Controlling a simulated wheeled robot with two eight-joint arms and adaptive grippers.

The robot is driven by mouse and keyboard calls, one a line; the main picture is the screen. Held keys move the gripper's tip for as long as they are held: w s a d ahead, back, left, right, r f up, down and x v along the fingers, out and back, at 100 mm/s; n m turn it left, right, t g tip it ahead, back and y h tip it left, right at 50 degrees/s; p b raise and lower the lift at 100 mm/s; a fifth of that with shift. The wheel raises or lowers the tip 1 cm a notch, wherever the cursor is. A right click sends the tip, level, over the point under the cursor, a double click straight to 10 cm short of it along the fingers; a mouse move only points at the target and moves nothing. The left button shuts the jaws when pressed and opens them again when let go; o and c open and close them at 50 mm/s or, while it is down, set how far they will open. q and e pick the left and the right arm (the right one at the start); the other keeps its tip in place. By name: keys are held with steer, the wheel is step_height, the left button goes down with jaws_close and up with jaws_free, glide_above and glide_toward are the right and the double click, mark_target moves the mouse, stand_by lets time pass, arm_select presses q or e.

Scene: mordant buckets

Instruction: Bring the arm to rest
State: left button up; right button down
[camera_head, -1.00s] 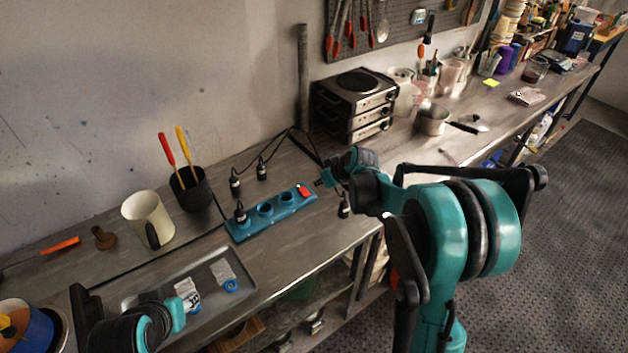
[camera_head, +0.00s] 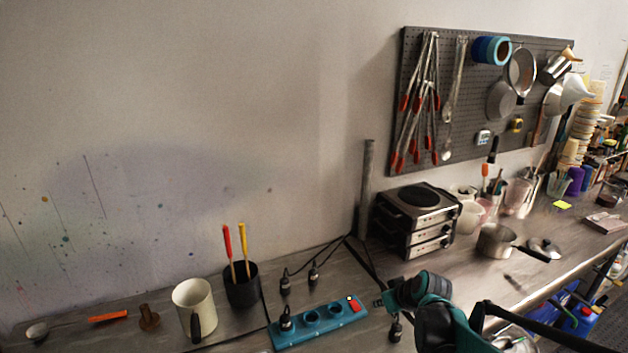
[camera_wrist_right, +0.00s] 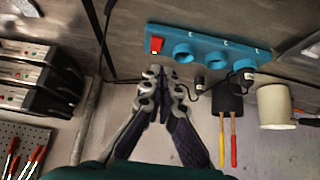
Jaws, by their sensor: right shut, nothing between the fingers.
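My right gripper (camera_head: 378,303) is shut and empty. Its tips are just right of the red switch (camera_head: 354,305) at the right end of the blue power strip (camera_head: 320,321). In the right wrist view the closed fingers (camera_wrist_right: 153,72) point at the strip (camera_wrist_right: 205,49), with their tips just below its red switch (camera_wrist_right: 156,44). Whether they touch it I cannot tell. A black plug (camera_head: 286,320) sits in the strip's left socket; two sockets are empty. My left gripper is out of view.
Loose black plugs (camera_head: 313,273) lie behind the strip, and another (camera_head: 396,329) lies by my right arm. A black cup (camera_head: 242,287) with red and yellow handles and a cream mug (camera_head: 194,309) stand left. A stacked hot plate (camera_head: 418,216) stands behind the gripper.

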steer(key=s+a+f+m+h+b, duration=0.1)
steer(key=s+a+m+b, duration=0.1)
steer(key=s, duration=1.1)
steer(key=s+a+m+h+b, duration=0.1)
steer(key=s+a+b, duration=0.1)
steer(key=s, duration=1.1)
steer(key=shift+s+a+f+m+b, duration=0.3)
steer(key=shift+s+f+m+b, duration=0.1)
steer(key=shift+b, duration=0.1)
